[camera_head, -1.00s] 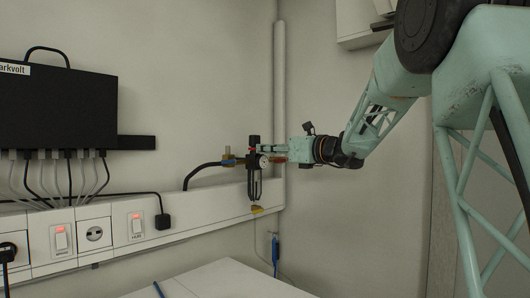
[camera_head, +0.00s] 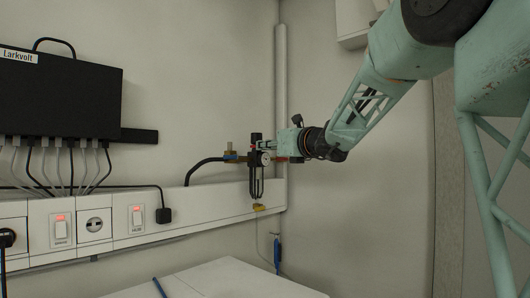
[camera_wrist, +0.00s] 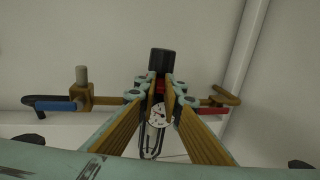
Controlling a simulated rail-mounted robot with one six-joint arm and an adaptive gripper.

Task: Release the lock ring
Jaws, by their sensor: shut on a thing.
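A regulator on the wall has a black knob (camera_wrist: 162,62) on top, a red lock ring (camera_wrist: 160,87) below it and a round white gauge (camera_wrist: 158,116) in front. In the head view the regulator (camera_head: 256,187) hangs upright near the room's corner. My gripper (camera_wrist: 161,83) reaches it from the right in the head view. Its fingers are closed in on both sides of the regulator just under the knob, at the level of the red ring. The fingers hide the ring's sides, and exact contact is hard to see.
A brass valve with a blue lever (camera_wrist: 58,106) and a brass fitting (camera_wrist: 222,99) flank the regulator. A black box (camera_head: 60,95), cables and a white socket trunking (camera_head: 180,208) are on the left. A vertical pipe (camera_head: 281,80) runs behind. A white surface (camera_head: 225,282) lies below.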

